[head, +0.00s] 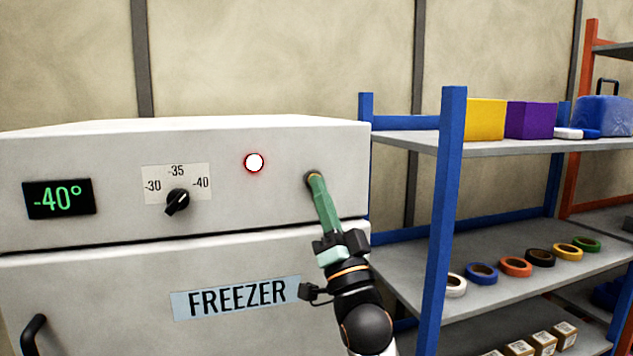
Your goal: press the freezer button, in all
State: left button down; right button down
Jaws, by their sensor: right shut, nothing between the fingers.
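The white freezer (110,240) fills the left of the head view, with a "FREEZER" label on its door. Its upper panel carries a green display (59,198) reading -40°, a black dial (177,202) with marks -30, -35 and -40, and a round lamp (254,162) glowing white with a red rim. The freezer button (310,179) is at the panel's right, mostly hidden behind my right gripper (315,180). The gripper is shut and empty, its green fingers pointing at the button with the tips at or against it; actual contact cannot be told. My left gripper is not in view.
A blue-posted shelf (452,180) stands close at the right of the freezer. It holds a yellow box (485,120), a purple box (530,120), several tape rolls (515,266) and small cartons. A black door handle (34,335) sticks out at the lower left.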

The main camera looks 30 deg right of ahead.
jog(key=shift+w, duration=0.1)
dwell(0.5)
jog(key=shift+s+a, duration=0.2)
jog(key=shift+s, duration=0.65)
jog(key=s, duration=0.2)
jog(key=s+a, duration=0.1)
jog(key=s, duration=0.1)
jog(key=shift+s+a+p, duration=0.1)
jog(key=shift+s+p, duration=0.3)
jog(key=shift+f, duration=0.15)
